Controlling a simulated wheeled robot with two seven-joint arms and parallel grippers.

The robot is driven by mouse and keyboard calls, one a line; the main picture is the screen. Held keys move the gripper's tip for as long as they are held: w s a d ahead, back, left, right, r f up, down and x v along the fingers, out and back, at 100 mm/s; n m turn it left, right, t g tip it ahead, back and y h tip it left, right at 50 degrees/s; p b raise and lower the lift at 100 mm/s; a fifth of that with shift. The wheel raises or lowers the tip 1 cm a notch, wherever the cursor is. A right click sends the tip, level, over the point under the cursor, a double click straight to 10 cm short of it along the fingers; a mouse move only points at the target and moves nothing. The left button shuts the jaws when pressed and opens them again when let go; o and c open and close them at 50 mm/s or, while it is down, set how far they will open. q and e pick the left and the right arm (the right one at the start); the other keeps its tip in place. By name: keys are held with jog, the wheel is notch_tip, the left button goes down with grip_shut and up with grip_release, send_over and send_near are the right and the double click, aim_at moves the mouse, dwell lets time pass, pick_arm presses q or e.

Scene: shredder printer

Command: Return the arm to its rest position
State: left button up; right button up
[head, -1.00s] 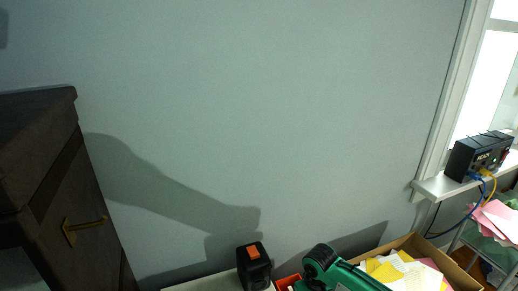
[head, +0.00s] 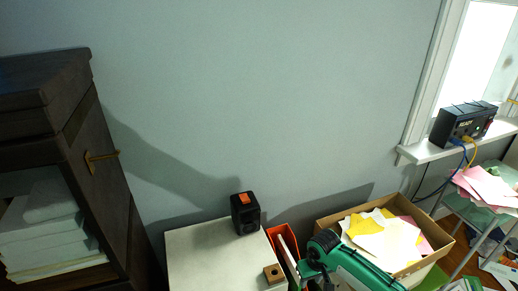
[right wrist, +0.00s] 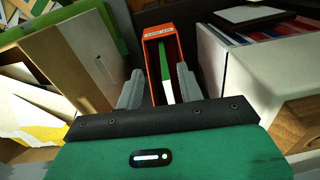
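My right arm, with a green shell and black joints, comes in at the bottom of the head view (head: 362,272), in front of the cardboard box. In the right wrist view my right gripper (right wrist: 159,88) has its two grey fingers spread apart. Nothing is held between them. An orange bin (right wrist: 172,33) with a label on its rim shows beyond and between the fingers, with green and white items inside. I cannot tell whether the fingers touch it. My left gripper is not in view.
A white cabinet (head: 205,262) bears a black device with an orange top (head: 245,214) and a wooden block (head: 273,273). A cardboard box (head: 443,247) of paper stands right. A dark cabinet (head: 112,165) is left. A black router-like box (head: 463,124) sits on the sill.

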jog(key=s+d+f+m, duration=0.1)
jog(key=s+d+f, duration=0.1)
jog(key=s+f, duration=0.5)
jog(key=s+d+f+t, duration=0.1)
jog(key=s+d+f, duration=0.25)
jog(key=f, duration=0.85)
jog(key=s+d+f+m, duration=0.1)
jog(key=s+f, duration=0.5)
jog(key=f, duration=0.3)
jog(key=s+d+f, duration=0.1)
jog(key=s+f, duration=0.3)
jog(key=s, duration=0.7)
jog(key=s+d+f, duration=0.1)
jog(key=s+f, duration=0.3)
jog(key=s, duration=0.7)
jog(key=s+d+f+n, duration=0.1)
jog(key=s+f, duration=0.3)
jog(key=s, duration=0.7)
jog(key=shift+f, duration=0.35)
